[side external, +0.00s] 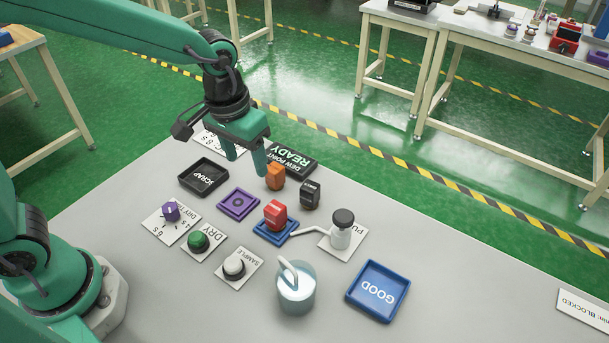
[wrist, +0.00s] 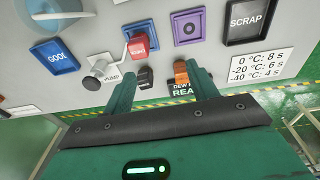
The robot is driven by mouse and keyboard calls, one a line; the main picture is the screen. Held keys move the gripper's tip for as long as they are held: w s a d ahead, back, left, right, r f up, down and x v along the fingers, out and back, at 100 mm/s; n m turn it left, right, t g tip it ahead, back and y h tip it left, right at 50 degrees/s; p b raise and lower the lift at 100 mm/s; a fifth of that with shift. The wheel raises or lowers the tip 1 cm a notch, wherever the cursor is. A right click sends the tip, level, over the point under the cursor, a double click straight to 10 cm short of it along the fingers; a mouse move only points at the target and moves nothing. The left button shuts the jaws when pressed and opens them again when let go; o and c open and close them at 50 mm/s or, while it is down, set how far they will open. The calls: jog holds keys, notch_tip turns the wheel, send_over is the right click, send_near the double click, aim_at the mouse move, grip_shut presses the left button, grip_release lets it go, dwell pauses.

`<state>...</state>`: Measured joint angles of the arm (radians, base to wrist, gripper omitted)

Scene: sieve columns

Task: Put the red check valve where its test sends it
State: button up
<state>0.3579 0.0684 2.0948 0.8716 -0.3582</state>
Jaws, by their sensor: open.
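The red check valve (side external: 275,214) sits on a small blue pad (side external: 262,232) near the middle of the table; it also shows in the wrist view (wrist: 138,44). My gripper (side external: 246,163) is open and empty above the table, behind and left of the valve in the side view; its fingers also show in the wrist view (wrist: 162,92). A black SCRAP tray (side external: 203,177) and a blue GOOD tray (side external: 378,291) look empty. The dew point display (side external: 291,158) reads READY. A green DRY button (side external: 198,241) and a white SAMPLE button (side external: 234,267) stand on cards.
An orange block (side external: 275,177) and a black block (side external: 310,194) stand behind the valve. A black-capped pump (side external: 342,230) has a spout reaching toward the blue pad. A purple pad (side external: 238,203), purple dial (side external: 170,212) and clear vessel (side external: 296,288) stand nearby. A card (wrist: 262,64) lists temperatures and seconds.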

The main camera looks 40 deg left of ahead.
jog(key=g, duration=0.1)
send_over(275, 207)
notch_tip(275, 207, down, 6)
jog(key=shift+w+a+r, duration=0.1)
jog(key=shift+r, duration=0.15)
jog(key=shift+f, duration=1.3)
jog(key=shift+f, duration=0.1)
jog(key=shift+f, duration=2.5)
jog(key=c, duration=1.2)
jog(key=shift+r, duration=0.1)
